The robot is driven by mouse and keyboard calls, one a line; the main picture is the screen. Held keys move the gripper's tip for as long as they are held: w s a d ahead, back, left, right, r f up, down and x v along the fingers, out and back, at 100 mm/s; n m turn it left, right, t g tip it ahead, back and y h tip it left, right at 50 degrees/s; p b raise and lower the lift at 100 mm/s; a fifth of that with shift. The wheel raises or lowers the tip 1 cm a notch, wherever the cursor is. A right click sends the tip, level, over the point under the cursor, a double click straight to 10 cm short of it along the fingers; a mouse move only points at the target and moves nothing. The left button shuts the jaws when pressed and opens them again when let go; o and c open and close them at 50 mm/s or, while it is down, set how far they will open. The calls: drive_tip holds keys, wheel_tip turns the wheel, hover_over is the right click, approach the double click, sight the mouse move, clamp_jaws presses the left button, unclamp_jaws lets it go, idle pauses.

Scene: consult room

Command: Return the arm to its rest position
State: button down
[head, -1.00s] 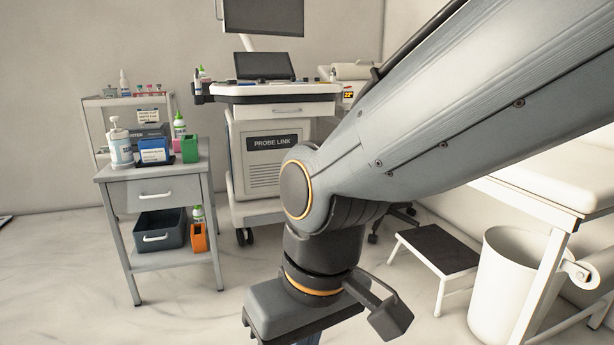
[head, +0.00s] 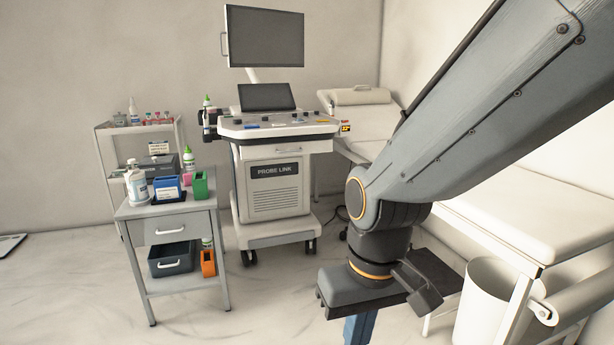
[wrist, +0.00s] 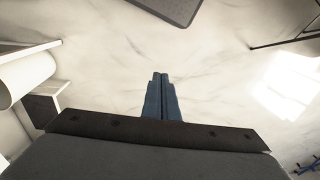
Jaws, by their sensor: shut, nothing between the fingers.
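My gripper (wrist: 160,78) shows in the wrist view as two blue fingers pressed together over the pale floor, with nothing between them. In the head view the tops of its blue fingers (head: 359,330) show at the bottom edge, and their tips are cut off. My arm comes in from the upper right and bends downward at the elbow joint, so the gripper points at the floor. It hangs in front of the exam couch and step stool, right of the grey side table.
A grey side table (head: 172,215) with bottles and boxes stands at left. The ultrasound cart (head: 275,190) stands behind, centre. An exam couch (head: 530,210) and a white bin (head: 488,310) are at right. Floor between table and arm is clear.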

drive_tip(key=s+d+r+m+p, duration=0.2)
drive_tip(key=d+r+m+p, duration=0.1)
drive_tip(key=d+r+p, duration=0.9)
drive_tip(key=shift+s+r+h+p, duration=0.3)
drive_tip(key=shift+r+p, duration=1.3)
drive_tip(key=shift+p, duration=1.75)
drive_tip(key=shift+w, duration=0.1)
